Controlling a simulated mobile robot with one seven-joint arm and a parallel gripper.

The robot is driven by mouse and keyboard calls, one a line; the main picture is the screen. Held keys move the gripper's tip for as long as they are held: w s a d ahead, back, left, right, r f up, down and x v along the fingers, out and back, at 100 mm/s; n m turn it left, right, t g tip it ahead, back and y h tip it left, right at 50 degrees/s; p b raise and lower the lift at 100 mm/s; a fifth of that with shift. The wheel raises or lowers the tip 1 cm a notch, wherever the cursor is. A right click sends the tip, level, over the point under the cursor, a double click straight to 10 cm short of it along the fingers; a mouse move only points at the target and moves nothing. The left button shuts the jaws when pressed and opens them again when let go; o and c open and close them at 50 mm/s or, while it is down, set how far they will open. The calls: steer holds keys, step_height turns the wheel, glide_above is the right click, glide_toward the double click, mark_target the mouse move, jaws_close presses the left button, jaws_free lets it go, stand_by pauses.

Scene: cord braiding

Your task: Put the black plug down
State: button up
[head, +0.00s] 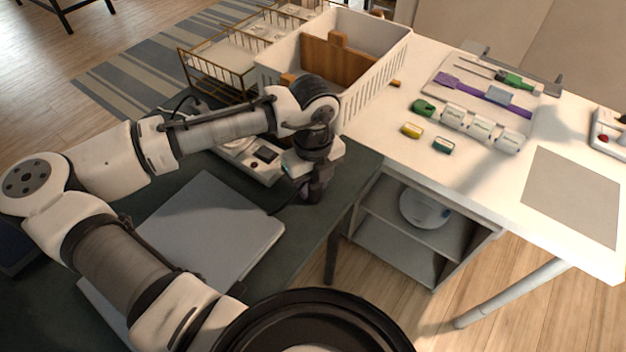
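My gripper (314,194) points down over the right part of the dark green table (345,185), near its edge. The gripper is small and dark in this view, and I cannot tell whether its fingers are open or shut. A thin dark cord (283,209) runs along the table by the right corner of a closed grey laptop and up to the gripper's fingertips. I cannot make out the black plug; it may be hidden at or behind the fingers.
The grey laptop (215,235) lies left of the gripper. A device with a small screen (265,154) sits behind it. A white table (470,190) at right holds a white crate (380,75), tools and small blocks. A gap with a low shelf (400,255) lies below.

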mark_target(313, 183)
steer(key=o, duration=0.3)
steer(key=shift+r, duration=0.1)
step_height(313, 183, up, 12)
stand_by(0.5)
steer(key=shift+s, duration=0.1)
stand_by(0.3)
